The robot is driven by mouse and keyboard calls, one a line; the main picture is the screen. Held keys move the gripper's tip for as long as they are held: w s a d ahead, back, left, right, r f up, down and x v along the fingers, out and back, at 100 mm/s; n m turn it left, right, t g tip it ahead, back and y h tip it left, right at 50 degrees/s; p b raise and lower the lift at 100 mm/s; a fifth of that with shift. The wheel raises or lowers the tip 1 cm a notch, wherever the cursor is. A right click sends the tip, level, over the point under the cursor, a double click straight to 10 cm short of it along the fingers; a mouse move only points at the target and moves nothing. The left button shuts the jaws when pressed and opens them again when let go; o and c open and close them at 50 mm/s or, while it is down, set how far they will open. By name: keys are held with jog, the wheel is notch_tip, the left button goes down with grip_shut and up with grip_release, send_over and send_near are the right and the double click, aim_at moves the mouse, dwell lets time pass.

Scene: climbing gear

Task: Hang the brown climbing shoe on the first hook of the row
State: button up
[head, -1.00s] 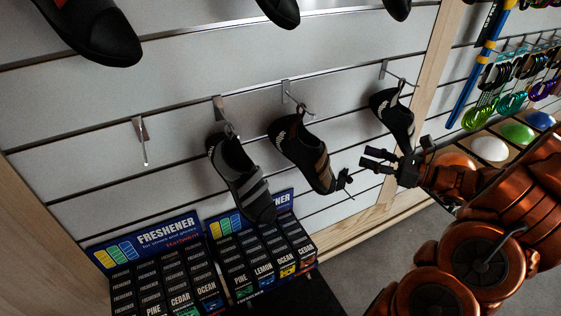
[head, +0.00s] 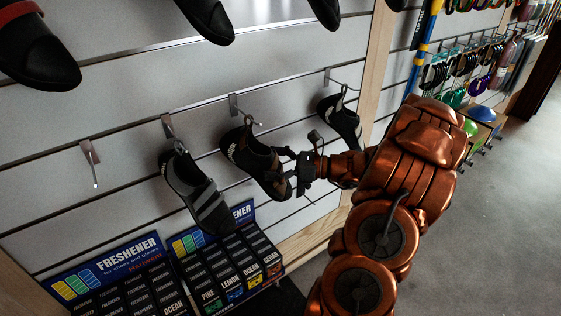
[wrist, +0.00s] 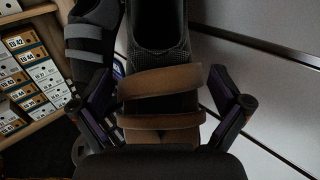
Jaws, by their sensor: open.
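The brown climbing shoe (head: 252,158), black with brown straps, hangs toe-down by its heel loop on the third hook (head: 236,108) from the left. The first hook (head: 91,162) at the far left is empty. My gripper (head: 287,166) is open at the right side of the shoe. In the wrist view the shoe, with its brown straps (wrist: 160,82), lies between the spread fingers of my gripper (wrist: 166,105). Its toe is hidden behind the gripper body.
A grey-strapped shoe (head: 196,190) hangs on the second hook, close left of the brown one. Another shoe (head: 340,117) hangs to the right, near my arm. Freshener boxes (head: 237,272) stand below. Larger shoes (head: 38,48) jut out above the row.

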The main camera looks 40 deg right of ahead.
aim_at(260, 164)
jog(key=shift+x, duration=2.3)
jog(key=shift+c, duration=0.2)
jog(key=c, duration=1.3)
jog(key=shift+s+r+p, duration=0.15)
jog(key=shift+r+p, duration=0.55)
jog(key=shift+r, duration=0.05)
jog(key=shift+s, duration=0.15)
jog(key=shift+s+a+r, duration=0.1)
jog(key=shift+s+a, duration=0.05)
jog(key=shift+s, duration=1.55)
jog(key=shift+s, duration=0.1)
jog(key=shift+s+a+p, duration=0.2)
jog(key=shift+s+p, duration=0.2)
jog(key=shift+s, duration=1.15)
